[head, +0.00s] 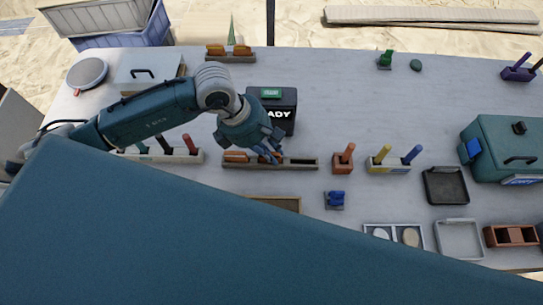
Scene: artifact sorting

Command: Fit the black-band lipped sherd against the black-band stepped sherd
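My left gripper (270,154) reaches down over a long wooden rack (300,163) near the middle of the table. An orange-brown sherd (236,156) stands in the left part of this rack. Another orange piece shows at the fingertips, partly covered by them; I cannot tell whether the fingers are closed on it. The right end of the rack is a dark, empty slot. A second wooden rack (230,58) at the back holds two orange sherds (215,50). Black bands, lips or steps are too small to make out. My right gripper is not in view.
A black box (285,118) with a green top piece stands behind the gripper. An orange block (343,164) and a cream holder with yellow and blue sticks (388,166) stand to the right. A teal case (508,150) is far right. The back middle is clear.

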